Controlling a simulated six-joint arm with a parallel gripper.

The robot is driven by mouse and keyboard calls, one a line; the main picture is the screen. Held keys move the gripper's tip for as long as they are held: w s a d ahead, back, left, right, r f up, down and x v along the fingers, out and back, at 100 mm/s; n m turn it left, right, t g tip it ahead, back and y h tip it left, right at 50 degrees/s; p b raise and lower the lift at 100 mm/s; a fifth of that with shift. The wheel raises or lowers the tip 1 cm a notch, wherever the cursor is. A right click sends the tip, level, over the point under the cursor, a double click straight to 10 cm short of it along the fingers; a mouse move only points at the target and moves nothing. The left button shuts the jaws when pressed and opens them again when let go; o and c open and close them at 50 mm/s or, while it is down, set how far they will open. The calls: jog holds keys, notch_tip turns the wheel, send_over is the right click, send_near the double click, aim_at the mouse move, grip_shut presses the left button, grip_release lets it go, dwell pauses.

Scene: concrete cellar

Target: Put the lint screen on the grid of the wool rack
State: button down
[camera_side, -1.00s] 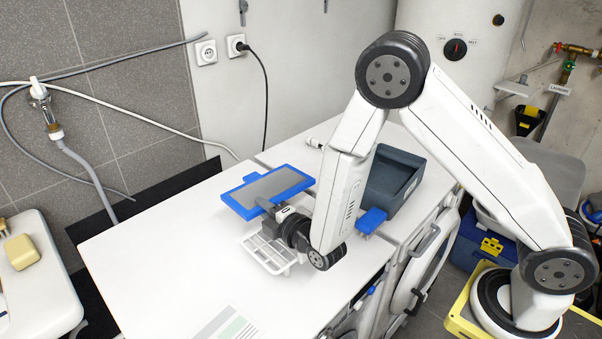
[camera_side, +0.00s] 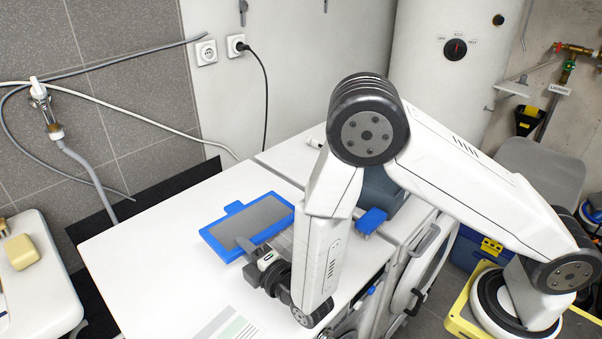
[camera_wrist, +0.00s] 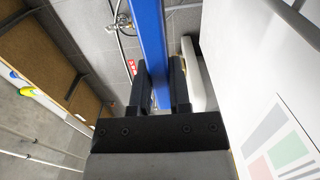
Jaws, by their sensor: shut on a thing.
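The lint screen (camera_side: 249,222) is a flat blue frame with a grey mesh. In the side view it is over the left part of the white top, tilted, and I cannot tell its height. My gripper (camera_side: 246,246) is shut on its near edge. In the wrist view the blue edge of the screen (camera_wrist: 150,35) stands between the two dark fingers of my gripper (camera_wrist: 163,80). The wool rack is hidden, or nearly so, behind the screen, my gripper and my forearm; I cannot make out its grid.
A dark grey bin (camera_side: 376,188) stands at the right, partly behind my arm. A small blue part (camera_side: 371,220) sits at the machine's front edge. A printed sheet (camera_side: 228,327) lies near the front. The white top (camera_side: 150,240) is clear on the left.

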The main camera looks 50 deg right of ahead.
jog(key=shift+f, duration=1.9)
jog(key=shift+f, duration=1.8)
jog(key=shift+f, duration=0.15)
jog(key=c, duration=0.6)
grip_release()
jog(key=shift+s, duration=6)
jog(key=shift+w, duration=0.1)
